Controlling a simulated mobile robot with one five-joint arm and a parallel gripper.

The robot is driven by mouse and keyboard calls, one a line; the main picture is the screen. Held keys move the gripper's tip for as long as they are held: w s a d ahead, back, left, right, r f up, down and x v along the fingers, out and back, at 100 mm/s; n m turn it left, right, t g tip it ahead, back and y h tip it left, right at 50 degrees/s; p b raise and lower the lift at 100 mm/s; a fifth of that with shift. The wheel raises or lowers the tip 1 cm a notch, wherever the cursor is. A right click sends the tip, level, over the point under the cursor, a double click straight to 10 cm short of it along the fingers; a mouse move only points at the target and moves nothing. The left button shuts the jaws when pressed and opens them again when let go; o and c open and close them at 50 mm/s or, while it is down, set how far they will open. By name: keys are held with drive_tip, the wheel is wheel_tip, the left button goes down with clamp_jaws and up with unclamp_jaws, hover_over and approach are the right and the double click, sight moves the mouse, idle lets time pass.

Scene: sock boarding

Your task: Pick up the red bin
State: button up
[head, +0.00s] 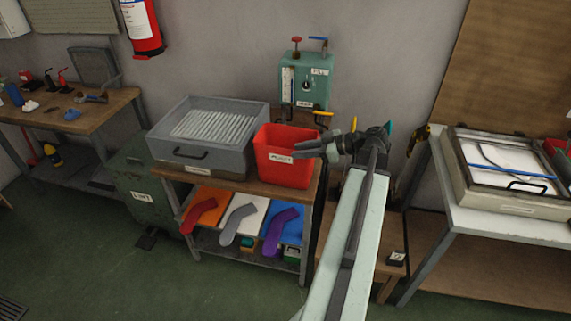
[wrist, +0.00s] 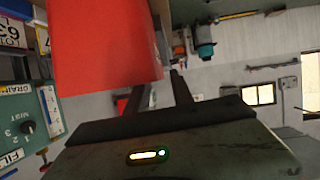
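The red bin (head: 284,160) stands upright on the wooden top of a small bench, with a white label on its front. My gripper (head: 306,149) reaches in from the right and overlaps the bin's right front part. Its two fingers are apart. In the wrist view the bin (wrist: 100,45) fills the upper left and covers the end of one finger of my gripper (wrist: 160,88); the other finger shows just right of the bin. I cannot tell whether a finger touches the bin.
A grey ridged tray (head: 208,135) stands left of the bin on the bench (head: 225,182). A green valve box (head: 306,80) hangs on the wall behind. Orange, white and blue compartments with socks sit below. A white table (head: 470,225) with a framed box stands right.

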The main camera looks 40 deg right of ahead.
sight(290, 161)
drive_tip(key=b+x, duration=0.1)
drive_tip(key=x, duration=0.3)
drive_tip(key=shift+w+f, duration=0.15)
drive_tip(key=shift+f, duration=0.05)
drive_tip(key=shift+r, duration=0.1)
clamp_jaws()
idle(1.0)
